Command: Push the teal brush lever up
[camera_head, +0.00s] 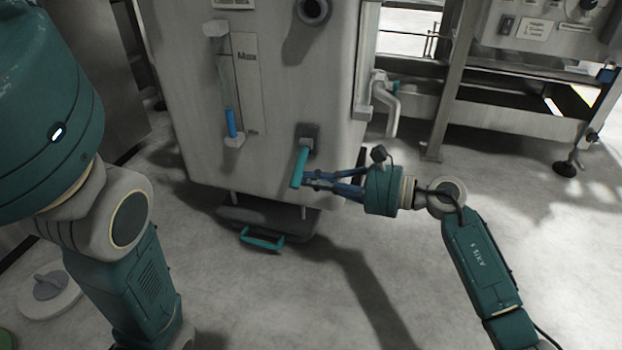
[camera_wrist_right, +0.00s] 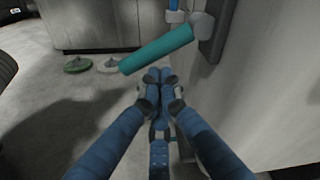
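The teal lever (camera_head: 300,166) is a short bar fixed to a dark bracket on the front of the pale grey machine (camera_head: 200,165). It reaches out and down from its pivot. In the right wrist view the lever (camera_wrist_right: 158,49) slants across the top, from the bracket at upper right to its free end at left. My right gripper (camera_head: 308,181) is beside the lever's lower end; its blue fingertips (camera_wrist_right: 159,75) meet with nothing between them. They look close to the lever, but I cannot tell whether they touch it. My left gripper is out of view; only its arm shows.
A second teal handle (camera_head: 262,239) sits low on a dark tray at the machine's foot. A blue-filled gauge tube (camera_head: 230,122) and a round port (camera_head: 314,10) are on the machine front. A metal frame table (camera_head: 500,115) stands at right.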

